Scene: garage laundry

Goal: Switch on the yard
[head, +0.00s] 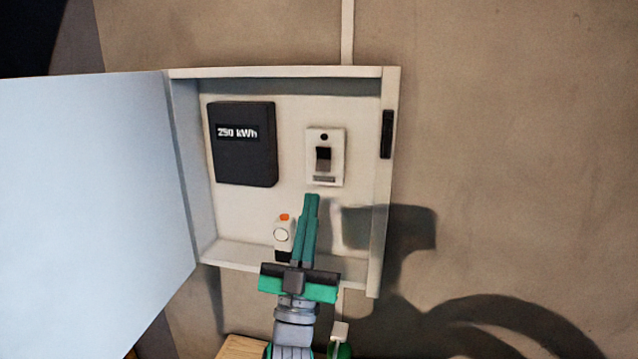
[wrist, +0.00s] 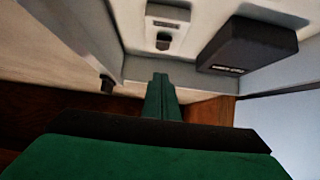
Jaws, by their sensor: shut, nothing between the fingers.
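A wall cabinet (head: 391,200) stands open in the head view. On its back panel is a white switch (head: 313,166) with a black lever and a dark dot above it; its label is too small to read, and I cannot tell which way the lever is set. The switch also shows in the wrist view (wrist: 176,13). My gripper (head: 311,197) is shut and empty, its green fingertips reaching up just below the switch in the picture. In the wrist view the fingers (wrist: 160,78) point toward the panel; I see no contact with the switch.
A black meter (head: 243,165) reading "250 kWh" is at the panel's left. A small white device with an orange top (head: 283,236) sits just left of my fingers. The cabinet door (head: 90,200) is swung wide left. A black latch (head: 387,134) is on the right edge.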

